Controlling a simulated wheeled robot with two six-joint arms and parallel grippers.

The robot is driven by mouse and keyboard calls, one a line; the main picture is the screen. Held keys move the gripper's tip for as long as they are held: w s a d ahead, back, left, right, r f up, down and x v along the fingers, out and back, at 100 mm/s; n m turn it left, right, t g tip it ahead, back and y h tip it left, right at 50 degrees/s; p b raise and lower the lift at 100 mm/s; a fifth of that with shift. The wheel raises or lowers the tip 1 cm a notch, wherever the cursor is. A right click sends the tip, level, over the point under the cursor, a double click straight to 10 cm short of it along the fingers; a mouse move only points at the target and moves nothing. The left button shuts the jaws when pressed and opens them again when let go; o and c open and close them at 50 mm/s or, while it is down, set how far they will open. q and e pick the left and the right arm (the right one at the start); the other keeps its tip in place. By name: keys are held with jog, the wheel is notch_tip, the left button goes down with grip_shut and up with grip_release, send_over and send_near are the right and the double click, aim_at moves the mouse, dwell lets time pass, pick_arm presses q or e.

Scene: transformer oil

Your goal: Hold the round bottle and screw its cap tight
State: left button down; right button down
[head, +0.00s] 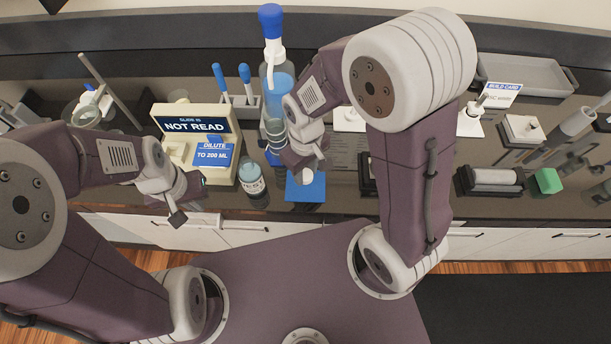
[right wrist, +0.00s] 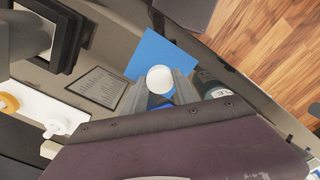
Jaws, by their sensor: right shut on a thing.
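The round bottle (head: 251,180), clear with a white label, stands upright on the bench; part of it also shows in the right wrist view (right wrist: 213,90). My right gripper (head: 307,168) is shut on a round white cap (right wrist: 160,79), held between its two fingers over the blue mat (head: 305,190). The cap is to the right of the bottle and apart from it. Whether the cap touches the mat is unclear. My left gripper (head: 190,201) is to the left of the bottle, apart from it, with its fingers spread and nothing seen between them.
A cream display unit (head: 190,133) reading "NOT READ" and "DILUTE TO 200 ML" stands behind the left gripper. A tall blue-topped dispenser bottle (head: 271,45) stands behind the right gripper. A green block (head: 546,181) and a grey tray (head: 525,72) are at the right.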

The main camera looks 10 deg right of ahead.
jog(key=s+r, duration=0.6)
jog(key=s, duration=0.5)
jog(key=shift+s+d+r+b, duration=0.15)
jog(key=shift+s+r+b, duration=0.2)
jog(key=shift+r+b, duration=0.1)
